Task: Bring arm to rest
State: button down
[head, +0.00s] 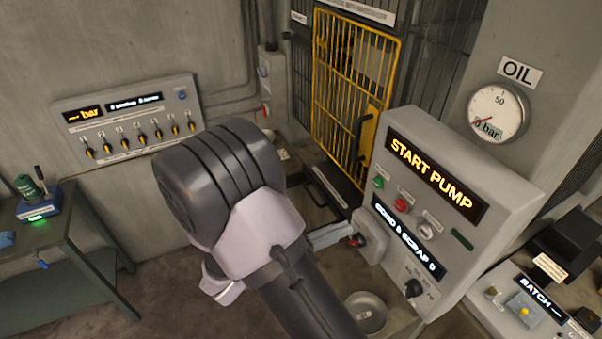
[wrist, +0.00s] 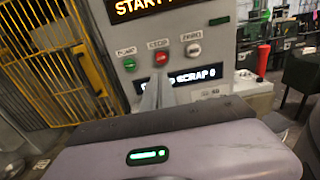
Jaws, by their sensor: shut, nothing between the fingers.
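My arm (head: 235,195) reaches across the middle of the head view, bent, in front of the grey control panel (head: 472,150). My gripper (wrist: 158,88) is shut and empty in the wrist view. Its grey fingers overlap the lower front of the panel, just below the red button (wrist: 161,58). I cannot tell whether the fingertips touch the panel. The panel's display (head: 436,173) reads START PUMP, and a lower display (head: 408,234) reads GOOD 0 SCRAP 0.
A metal bowl (head: 367,311) sits low beside the panel. A yellow barred gate (head: 350,90) stands behind. An oil gauge (head: 497,112) and a BATCH station (head: 530,303) are at right.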

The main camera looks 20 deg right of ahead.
jog(key=s+a+f+m+g+y+b, duration=0.2)
jog(key=s+f+m+y+b, duration=0.5)
jog(key=f+b, duration=0.3)
jog(key=s+a+f+m+g+y+b, duration=0.2)
jog(key=s+f+m+y+b, duration=0.5)
jog(key=b, duration=0.4)
jog(key=w+a+f+m+t+y+b, duration=0.2)
jog(key=w+a+m+t+y+b, duration=0.1)
jog(key=a+m+t+y+b, duration=0.3)
jog(key=shift+a+f+m+t+b, duration=0.2)
jog(key=shift+a+m+t+b, duration=1.3)
jog(key=shift+a, duration=0.6)
dwell(1.2)
